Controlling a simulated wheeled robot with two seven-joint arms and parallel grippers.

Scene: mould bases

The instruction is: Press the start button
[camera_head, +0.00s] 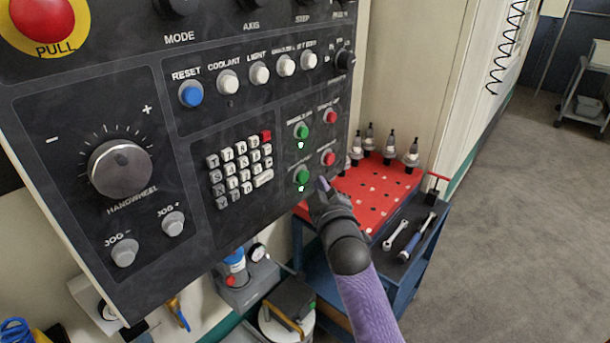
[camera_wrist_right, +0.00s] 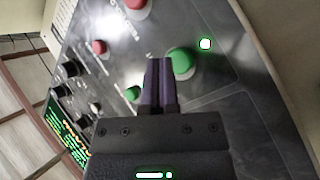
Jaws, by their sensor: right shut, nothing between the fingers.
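Two green buttons sit on the dark control panel in the head view, an upper one (camera_head: 302,131) and a lower one (camera_head: 302,176). Their labels are too blurred to read, so I cannot tell by text which is start. My right gripper (camera_head: 322,184) is shut and empty, just right of the lower green button. In the right wrist view the shut fingertips (camera_wrist_right: 158,63) are beside a large green button (camera_wrist_right: 181,63); I cannot tell whether they touch it. My left gripper is not in view.
Red buttons (camera_head: 327,158) (camera_head: 330,117) sit close to the green ones. A keypad (camera_head: 240,172) and a handwheel dial (camera_head: 120,168) are left. A red-topped tool cart (camera_head: 372,190) with tool holders and wrenches stands below right. Open floor (camera_head: 510,200) lies at right.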

